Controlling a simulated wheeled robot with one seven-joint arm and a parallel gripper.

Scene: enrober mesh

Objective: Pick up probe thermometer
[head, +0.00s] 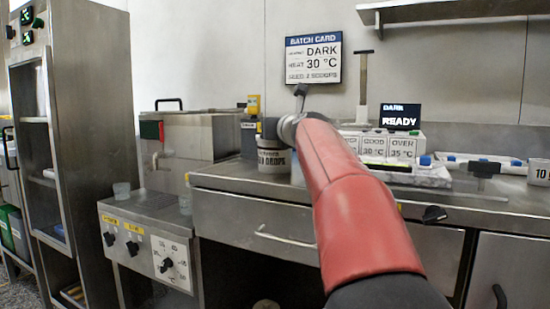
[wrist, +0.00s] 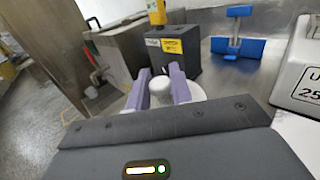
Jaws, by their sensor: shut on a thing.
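A yellow device, which looks like the probe thermometer (wrist: 157,12), stands upright in a dark block (wrist: 172,58) with a yellow label, just beyond my fingers. It also shows in the head view (head: 253,105), left of my arm. My gripper (wrist: 159,82) has its two purple fingers shut on a white round-topped thing (wrist: 160,88), in front of the dark block and apart from the yellow device. A pale round surface shows around and under the fingers.
A blue-ended stand (wrist: 237,44) is right of the block, and a white labelled box (wrist: 300,80) is at the right edge. A steel tank (head: 185,135) stands left of the counter (head: 225,175). A dark READY display (head: 400,117) stands behind my arm.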

